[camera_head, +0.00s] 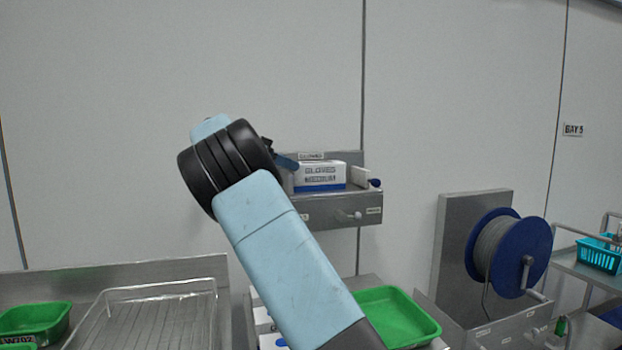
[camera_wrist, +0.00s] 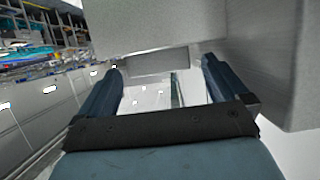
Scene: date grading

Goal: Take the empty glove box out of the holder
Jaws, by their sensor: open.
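A white and blue box marked "GLOVES MEDIUM" (camera_head: 320,178) sits upright in the grey metal holder (camera_head: 335,213) on the wall, under a small "GLOVES" label. Whether the box is empty cannot be seen. My arm stands in front of the holder's left part and hides it. In the head view only a dark blue bit of my gripper shows, at the box's upper left. In the wrist view my gripper (camera_wrist: 160,70) is open, its two blue fingers apart with no object clearly held between them. A pale grey block-like surface fills the top beyond the fingertips; I cannot tell what it is.
A white piece and a blue-tipped item (camera_head: 374,182) are right of the box. Below stand a green tray (camera_head: 425,322) and a wire-mesh tray (camera_head: 205,288). A blue cable reel (camera_head: 541,243) is at right. The wall above the holder is clear.

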